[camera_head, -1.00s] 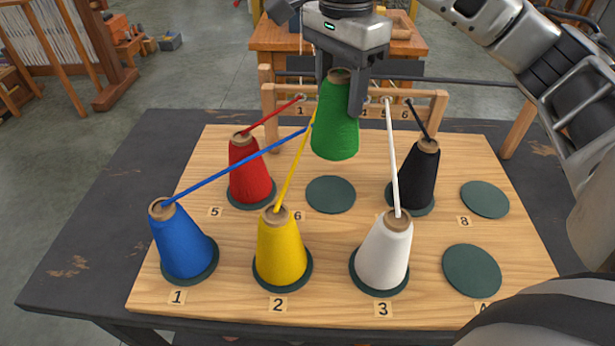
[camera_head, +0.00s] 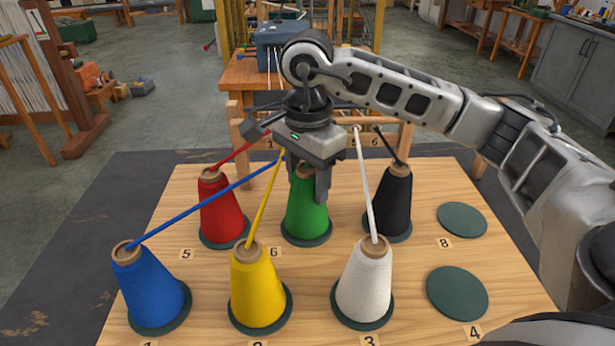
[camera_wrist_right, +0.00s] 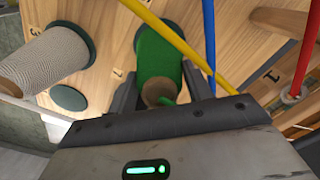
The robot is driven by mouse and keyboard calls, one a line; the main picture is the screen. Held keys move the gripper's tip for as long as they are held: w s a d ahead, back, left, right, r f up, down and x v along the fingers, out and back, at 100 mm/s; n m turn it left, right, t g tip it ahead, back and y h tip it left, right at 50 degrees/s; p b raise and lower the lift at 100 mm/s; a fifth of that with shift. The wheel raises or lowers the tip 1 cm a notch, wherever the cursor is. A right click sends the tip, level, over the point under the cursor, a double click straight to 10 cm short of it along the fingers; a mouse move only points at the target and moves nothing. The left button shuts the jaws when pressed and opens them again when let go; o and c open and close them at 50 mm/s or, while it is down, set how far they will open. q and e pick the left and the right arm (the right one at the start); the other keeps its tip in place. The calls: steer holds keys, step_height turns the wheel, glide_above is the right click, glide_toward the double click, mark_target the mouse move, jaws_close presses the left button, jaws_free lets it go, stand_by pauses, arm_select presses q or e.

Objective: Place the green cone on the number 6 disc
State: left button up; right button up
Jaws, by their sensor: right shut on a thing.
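The green cone (camera_head: 307,215) stands upright over the number 6 disc (camera_head: 306,241), its base at the disc and apparently resting on it; the disc's rim shows around it. The 6 label (camera_head: 273,253) is at the disc's front left. My right gripper (camera_head: 307,188) is shut on the cone's upper part, one finger on each side. In the right wrist view, the green cone (camera_wrist_right: 160,55) sits between the fingers, its brown top closest to the camera. My left gripper is not in view.
Red (camera_head: 220,210), black (camera_head: 388,200), blue (camera_head: 150,287), yellow (camera_head: 257,287) and white (camera_head: 364,284) cones stand on neighbouring discs. Taut yarns run from them to the wooden rail (camera_head: 400,133) behind. The number 8 disc (camera_head: 462,219) and number 4 disc (camera_head: 457,293) are bare.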

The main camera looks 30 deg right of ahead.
steer(key=shift+f, duration=0.15)
steer(key=o, duration=1.4)
step_height(320, 180, up, 12)
steer(key=shift+r+p, duration=0.2)
steer(key=shift+p, duration=0.85)
